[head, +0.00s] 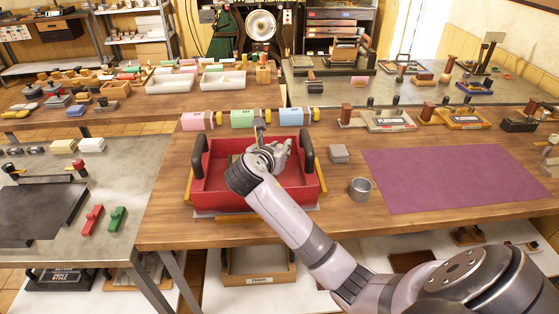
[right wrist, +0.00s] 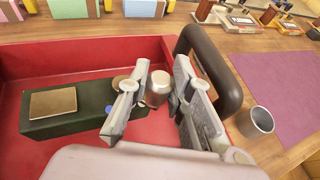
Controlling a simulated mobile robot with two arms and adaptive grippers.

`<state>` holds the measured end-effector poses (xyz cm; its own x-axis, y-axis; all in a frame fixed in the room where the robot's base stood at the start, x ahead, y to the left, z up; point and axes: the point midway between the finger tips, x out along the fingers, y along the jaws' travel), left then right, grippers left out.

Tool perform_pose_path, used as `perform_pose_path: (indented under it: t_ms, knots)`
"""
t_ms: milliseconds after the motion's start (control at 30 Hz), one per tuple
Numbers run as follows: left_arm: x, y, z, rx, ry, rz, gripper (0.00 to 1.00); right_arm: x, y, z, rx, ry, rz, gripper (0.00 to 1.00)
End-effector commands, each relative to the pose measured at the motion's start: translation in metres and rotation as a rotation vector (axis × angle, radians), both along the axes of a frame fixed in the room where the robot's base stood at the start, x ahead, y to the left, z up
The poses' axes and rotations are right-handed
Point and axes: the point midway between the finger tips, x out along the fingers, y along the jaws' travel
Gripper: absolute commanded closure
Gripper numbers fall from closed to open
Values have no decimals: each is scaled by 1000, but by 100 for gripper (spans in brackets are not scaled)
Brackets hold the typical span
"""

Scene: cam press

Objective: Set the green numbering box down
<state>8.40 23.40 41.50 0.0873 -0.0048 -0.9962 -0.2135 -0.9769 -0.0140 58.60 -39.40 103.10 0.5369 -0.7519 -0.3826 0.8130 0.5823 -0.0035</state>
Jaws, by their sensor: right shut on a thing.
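The green numbering box (right wrist: 75,122), dark green with a brass plate on top and a blue dot near its right end, is inside the red tray (head: 215,190). My right gripper (right wrist: 158,98) is over the tray's right half, its fingers shut around the silver knob at the box's right end. The left finger hides part of that end. I cannot tell whether the box's underside touches the tray floor. In the head view my right gripper (head: 275,148) and wrist hide most of the box. My left gripper is not in view.
The tray's dark handles (head: 307,150) stand up at its sides, one close to my right gripper. Pink, light green and blue boxes (head: 290,117) line up behind.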

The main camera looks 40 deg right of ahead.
Motion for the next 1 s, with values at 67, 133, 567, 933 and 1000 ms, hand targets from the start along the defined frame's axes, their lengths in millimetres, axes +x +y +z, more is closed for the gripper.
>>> perform_pose_path:
  t_ms: [67, 133, 567, 933, 1000]
  knots:
    - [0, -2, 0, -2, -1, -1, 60, 0, 0, -4, -1, -2, 0, 100]
    - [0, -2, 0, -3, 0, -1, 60, -1, 0, -12, 0, 0, -1, 100]
    - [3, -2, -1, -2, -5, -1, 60, 0, 0, -41, -1, -4, 0, 100]
    - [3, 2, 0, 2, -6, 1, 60, 0, 0, -45, 0, 1, 0, 64]
    - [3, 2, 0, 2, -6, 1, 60, 0, 0, -45, 0, 1, 0, 60]
